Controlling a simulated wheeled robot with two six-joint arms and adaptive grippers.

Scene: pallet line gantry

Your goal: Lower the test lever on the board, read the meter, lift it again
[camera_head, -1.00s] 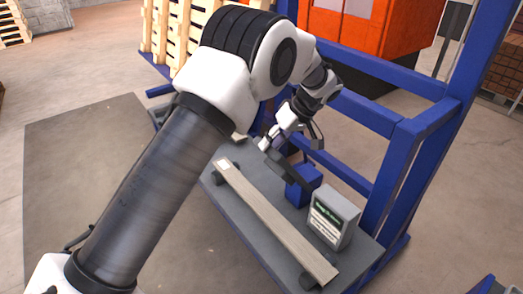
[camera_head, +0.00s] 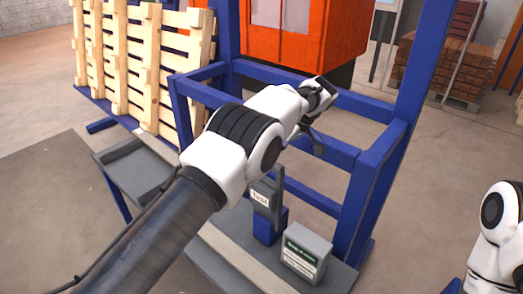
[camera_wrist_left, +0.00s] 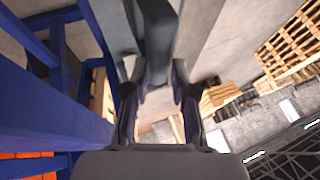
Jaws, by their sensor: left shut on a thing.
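The test lever (camera_head: 262,197) is a dark grey bar with a "Test" label, standing close to upright on a blue block (camera_head: 268,229). Its upper part is hidden behind my left arm. In the left wrist view my left gripper (camera_wrist_left: 157,78) is shut on a grey bar (camera_wrist_left: 158,45), the lever. The meter (camera_head: 305,252) is a grey box with a green and white display, right of the lever; its text is too small to read. My right gripper is out of view.
The meter and block stand on a grey bench (camera_head: 340,277) with a pale wooden plank (camera_head: 232,250). A blue frame (camera_head: 365,190) rises close behind and to the right. Pallets (camera_head: 140,60) stand at the back left, with an orange machine (camera_head: 305,35) behind.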

